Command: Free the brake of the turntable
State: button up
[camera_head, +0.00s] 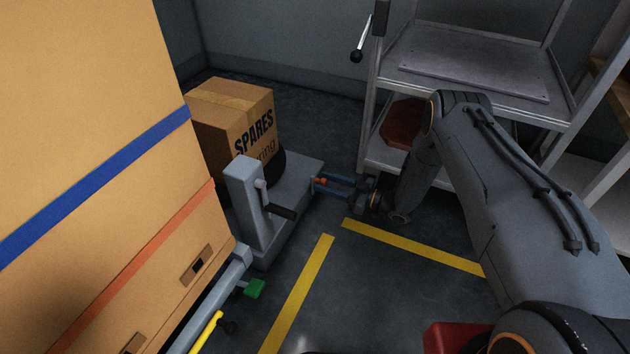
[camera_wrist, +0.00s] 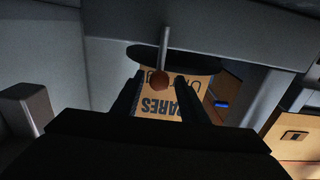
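The turntable (camera_head: 281,168) is a dark disc on a grey base (camera_head: 305,172), with a cardboard box marked SPARES (camera_head: 235,120) on it. The disc's dark underside edge also shows in the wrist view (camera_wrist: 190,62). A thin metal lever (camera_wrist: 164,45) with a red-orange knob (camera_wrist: 159,79) sticks out from the base; I take it to be the brake. The knob also shows in the head view (camera_head: 320,181). My gripper (camera_head: 327,184) is open, low in front of the base. Its fingers (camera_wrist: 160,98) stand apart on both sides of the knob's line; contact is not visible.
A grey post with a crank handle (camera_head: 282,211) stands left of my gripper. A tall strapped carton (camera_head: 90,170) fills the left. A metal shelf rack (camera_head: 440,75) stands behind my arm.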

jog(key=shift+b+x, duration=0.75)
jog(key=shift+x, duration=1.65)
jog(key=shift+w, duration=0.1)
grip_shut()
